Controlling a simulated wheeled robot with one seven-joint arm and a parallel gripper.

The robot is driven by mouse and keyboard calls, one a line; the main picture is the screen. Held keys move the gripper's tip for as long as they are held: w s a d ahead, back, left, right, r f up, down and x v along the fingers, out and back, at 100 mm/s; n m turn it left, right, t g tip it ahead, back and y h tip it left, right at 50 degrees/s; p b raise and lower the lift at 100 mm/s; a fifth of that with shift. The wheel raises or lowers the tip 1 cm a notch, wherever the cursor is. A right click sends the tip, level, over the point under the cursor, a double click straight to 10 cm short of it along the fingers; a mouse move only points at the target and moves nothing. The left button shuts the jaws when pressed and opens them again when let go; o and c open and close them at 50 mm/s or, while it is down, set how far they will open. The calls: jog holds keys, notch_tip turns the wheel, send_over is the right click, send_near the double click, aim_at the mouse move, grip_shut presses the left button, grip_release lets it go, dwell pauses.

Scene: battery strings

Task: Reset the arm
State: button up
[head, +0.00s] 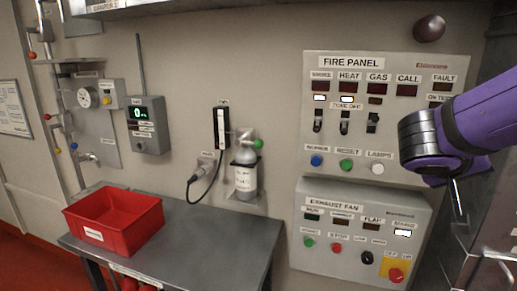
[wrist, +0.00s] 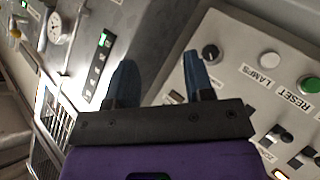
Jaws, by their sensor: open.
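My purple arm (head: 490,115) comes in from the right in the head view, in front of the right side of the fire panel (head: 342,150). The fingers of my gripper are not clear there. In the wrist view my gripper (wrist: 158,65) has its two blue-grey fingers apart, with nothing between them. Beside the right finger is a panel, seen upside down, with a black knob (wrist: 210,53), a white lamps button (wrist: 269,60) and a green reset button (wrist: 308,84). I cannot tell whether a fingertip touches the panel.
The exhaust fan panel (head: 350,228) is below the fire panel. A red bin (head: 115,222) stands on a grey metal table (head: 205,240) at left. A grey bottle (head: 245,175) and a meter box (head: 150,130) hang on the wall. A metal cabinet with handles (head: 490,235) is at right.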

jog(key=s+a+n+y, duration=0.4)
jog(key=s+a+y, duration=0.3)
jog(key=s+y, duration=0.4)
jog(key=shift+s+r, duration=0.35)
jog(key=shift+s, duration=0.2)
jog(key=shift+a, duration=0.1)
dwell(1.3)
